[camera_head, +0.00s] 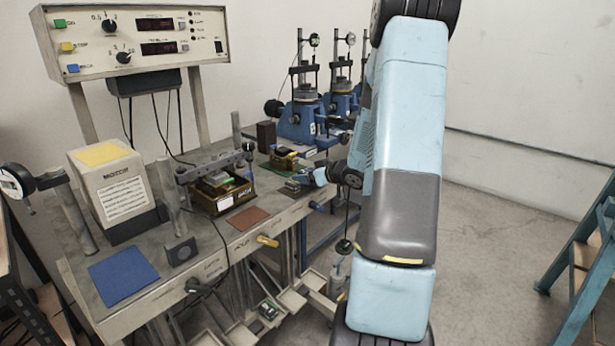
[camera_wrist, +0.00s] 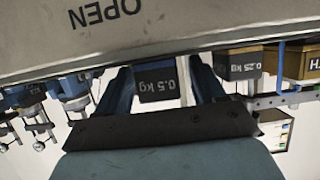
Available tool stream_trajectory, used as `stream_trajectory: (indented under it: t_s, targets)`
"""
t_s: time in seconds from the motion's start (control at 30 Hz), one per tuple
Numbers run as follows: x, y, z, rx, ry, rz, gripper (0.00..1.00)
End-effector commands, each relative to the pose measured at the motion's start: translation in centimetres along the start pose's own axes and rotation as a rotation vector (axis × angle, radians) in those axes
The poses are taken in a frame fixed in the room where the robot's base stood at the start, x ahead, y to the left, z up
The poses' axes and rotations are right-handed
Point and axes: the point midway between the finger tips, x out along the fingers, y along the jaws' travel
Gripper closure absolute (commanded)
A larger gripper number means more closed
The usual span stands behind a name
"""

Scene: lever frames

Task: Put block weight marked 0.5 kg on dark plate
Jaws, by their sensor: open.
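The block weight marked 0.5 kg (camera_wrist: 162,84) is a dark block with white lettering in the middle of the wrist view. My gripper (camera_wrist: 164,92) is open, with one dark blue finger on each side of this block. I cannot tell whether the fingers touch it. In the head view my gripper (camera_head: 318,178) is low over the far part of the bench, partly hidden by my arm. A small dark object (camera_head: 291,187) lies just left of it; its marking is too small to read. I cannot pick out the dark plate with certainty.
A block marked 0.25 kg (camera_wrist: 242,63) stands to the right in the wrist view. The bench holds a brown tray (camera_head: 222,200), a red-brown mat (camera_head: 248,218), a blue mat (camera_head: 123,275) and a beige box (camera_head: 112,185). Blue lever frames (camera_head: 300,120) stand behind.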

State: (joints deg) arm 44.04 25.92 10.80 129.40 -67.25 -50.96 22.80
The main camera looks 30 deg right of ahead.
Motion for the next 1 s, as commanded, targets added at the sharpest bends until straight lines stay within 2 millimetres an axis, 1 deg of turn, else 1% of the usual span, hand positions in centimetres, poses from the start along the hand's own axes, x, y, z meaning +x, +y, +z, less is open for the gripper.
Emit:
stream_trajectory:
  t_s: [0.17,0.27,0.37,0.7,0.9,1.0]
  targets:
    - [-0.1,0.0,-0.1,0.000,0.000,0.001,0.31]
    - [-0.7,0.1,-0.2,0.000,0.000,0.002,0.31]
    - [-2.1,0.2,-0.2,0.000,0.000,0.004,0.31]
    - [-8.6,0.1,-0.2,0.000,0.000,0.005,0.31]
    - [-11.2,0.1,-0.2,0.000,0.000,0.004,0.31]
    - [-11.8,0.1,-0.2,0.000,0.000,0.002,0.31]
